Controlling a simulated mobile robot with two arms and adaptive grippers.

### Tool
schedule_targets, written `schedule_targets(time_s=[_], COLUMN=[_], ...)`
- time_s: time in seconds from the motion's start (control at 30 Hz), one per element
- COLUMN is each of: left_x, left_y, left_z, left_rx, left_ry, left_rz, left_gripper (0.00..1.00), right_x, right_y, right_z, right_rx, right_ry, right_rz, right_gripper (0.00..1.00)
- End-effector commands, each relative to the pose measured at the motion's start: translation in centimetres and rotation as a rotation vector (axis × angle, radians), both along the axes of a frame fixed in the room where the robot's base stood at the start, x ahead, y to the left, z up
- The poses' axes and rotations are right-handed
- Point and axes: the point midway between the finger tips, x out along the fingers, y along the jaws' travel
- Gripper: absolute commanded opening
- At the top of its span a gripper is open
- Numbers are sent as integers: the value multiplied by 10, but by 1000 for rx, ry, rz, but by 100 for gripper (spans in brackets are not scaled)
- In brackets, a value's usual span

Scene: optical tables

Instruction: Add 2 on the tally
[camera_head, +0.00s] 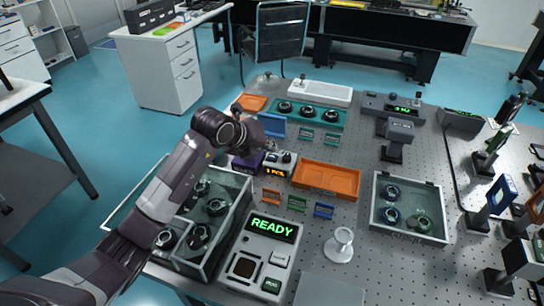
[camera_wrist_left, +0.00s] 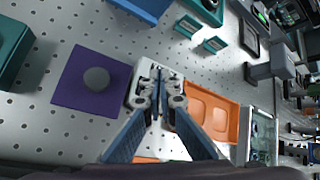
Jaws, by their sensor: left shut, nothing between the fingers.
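The tally (camera_head: 279,167) is a small pale box with a lit amber display that appears to read "1 PCS". It sits on the perforated table, left of the orange tray. My left gripper (camera_head: 284,152) comes in from the left and is over the tally's top, shut and empty. In the left wrist view the gripper's tips (camera_wrist_left: 160,84) are together in front of the tally's pale housing (camera_wrist_left: 143,72) and hide part of its top. I cannot tell whether the tips touch it. My right gripper is not in view.
A purple block (camera_head: 248,162) with a grey dome (camera_wrist_left: 96,79) stands close left of the tally. An orange tray (camera_head: 327,194) lies to its right. A blue tray (camera_head: 271,126) is behind. A glass-walled bin (camera_head: 215,252) and a READY console (camera_head: 255,268) are in front.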

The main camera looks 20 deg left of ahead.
Motion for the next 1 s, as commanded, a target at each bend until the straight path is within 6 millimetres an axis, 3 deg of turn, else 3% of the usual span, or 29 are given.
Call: schedule_targets(time_s=[1.0], left_x=[0], left_y=[0], left_z=[-9], left_rx=[0], left_ry=[0], left_rz=[0], left_gripper=[0], right_x=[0], right_y=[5], right_z=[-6], right_rx=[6], right_ry=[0], right_rz=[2], right_gripper=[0])
